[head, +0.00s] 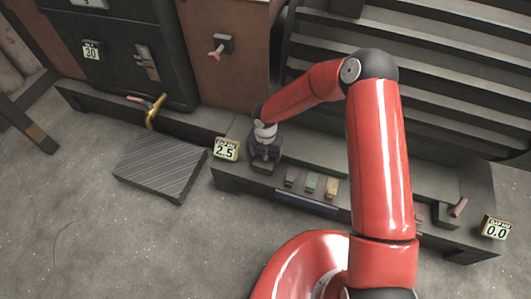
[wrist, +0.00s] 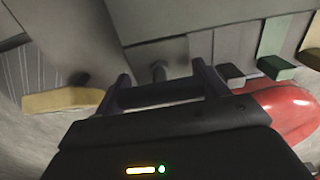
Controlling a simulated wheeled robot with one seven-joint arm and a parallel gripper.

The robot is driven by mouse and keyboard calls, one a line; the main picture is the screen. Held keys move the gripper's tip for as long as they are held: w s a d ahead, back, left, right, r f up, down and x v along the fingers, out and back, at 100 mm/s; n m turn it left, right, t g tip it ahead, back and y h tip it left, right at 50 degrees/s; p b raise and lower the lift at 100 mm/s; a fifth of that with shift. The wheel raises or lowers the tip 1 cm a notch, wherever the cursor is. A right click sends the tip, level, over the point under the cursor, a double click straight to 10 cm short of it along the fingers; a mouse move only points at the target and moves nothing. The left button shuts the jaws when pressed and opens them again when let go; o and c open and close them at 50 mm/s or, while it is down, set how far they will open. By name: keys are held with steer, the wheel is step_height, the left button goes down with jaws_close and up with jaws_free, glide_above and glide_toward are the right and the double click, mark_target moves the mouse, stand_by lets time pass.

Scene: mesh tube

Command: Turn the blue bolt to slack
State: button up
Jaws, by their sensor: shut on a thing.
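My gripper (head: 265,150) is low over the long low bench or beam (head: 235,178), beside the 2.5 sign, in the head view. In the wrist view my gripper (wrist: 160,82) has its two fingers apart with a dark, slightly bluish bar (wrist: 160,94) across between them. This bar appears to be the blue bolt's handle, with the jaws shut on it; its colour is hard to tell. In the head view the gripper and arm hide the bolt.
A yellow-edged sign reading 2.5 (head: 226,149) stands close left of my gripper. A grey block (head: 290,177), a green block (head: 311,183) and a yellow block (head: 331,187) lie right of it. A 0.0 sign (head: 495,229) is far right. A ribbed plate (head: 160,166) lies left on open floor.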

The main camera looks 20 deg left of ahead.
steer(key=o, duration=1)
step_height(320, 180, up, 8)
steer(key=shift+f+p, duration=0.1)
steer(key=shift+p, duration=0.2)
